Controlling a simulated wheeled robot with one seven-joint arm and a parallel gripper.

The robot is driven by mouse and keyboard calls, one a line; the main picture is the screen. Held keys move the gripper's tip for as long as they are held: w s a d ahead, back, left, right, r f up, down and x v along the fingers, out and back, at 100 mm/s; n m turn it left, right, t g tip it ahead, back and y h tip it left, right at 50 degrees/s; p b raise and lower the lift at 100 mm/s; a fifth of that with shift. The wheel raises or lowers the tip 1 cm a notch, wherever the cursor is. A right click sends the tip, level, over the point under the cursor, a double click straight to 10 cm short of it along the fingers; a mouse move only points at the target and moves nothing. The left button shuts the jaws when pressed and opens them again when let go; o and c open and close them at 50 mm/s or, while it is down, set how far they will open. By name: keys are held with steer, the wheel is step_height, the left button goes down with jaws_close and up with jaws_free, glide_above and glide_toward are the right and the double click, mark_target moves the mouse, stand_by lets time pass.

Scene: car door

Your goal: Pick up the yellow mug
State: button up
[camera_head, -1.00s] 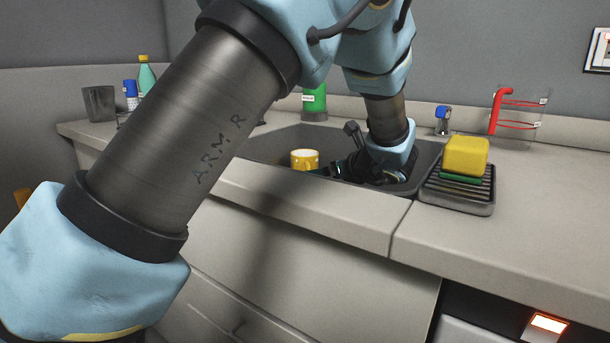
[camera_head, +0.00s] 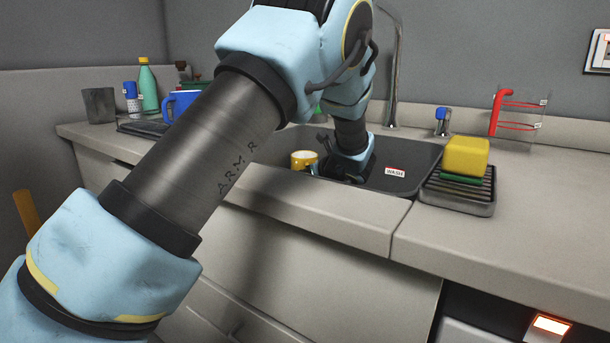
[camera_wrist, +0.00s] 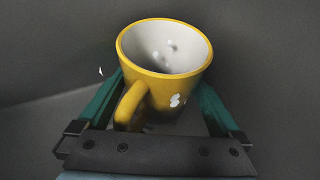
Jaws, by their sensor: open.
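The yellow mug (camera_head: 303,159), white inside, stands in the dark sink (camera_head: 415,156). In the wrist view the mug (camera_wrist: 166,75) sits upright between the two green fingers of my gripper (camera_wrist: 161,95), with its handle pointing toward the gripper's palm. The fingers are open, one on each side of the mug; whether they touch it I cannot tell. In the head view my gripper (camera_head: 322,171) is low in the sink, just right of the mug. The mug's lower part is hidden by the sink's front edge.
A yellow sponge (camera_head: 465,156) lies on a black rack (camera_head: 458,191) right of the sink. A faucet (camera_head: 393,75) rises behind it. A blue mug (camera_head: 182,103), a green bottle (camera_head: 148,86) and a grey cup (camera_head: 99,105) stand at the left. The right counter is largely clear.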

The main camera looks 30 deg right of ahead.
steer(key=c, duration=1.5)
steer(key=r+p, duration=0.1)
steer(key=r, duration=1.1)
steer(key=r+p, duration=0.1)
steer(key=r, duration=0.5)
steer(key=shift+s+d+r+p, duration=0.1)
steer(key=shift+s+r+p, duration=0.05)
steer(key=shift+s+p, duration=0.2)
steer(key=shift+c, duration=0.2)
steer(key=s, duration=1.7)
steer(key=shift+s+d+b, duration=0.2)
steer(key=shift+d+b, duration=0.1)
steer(key=shift+d, duration=0.1)
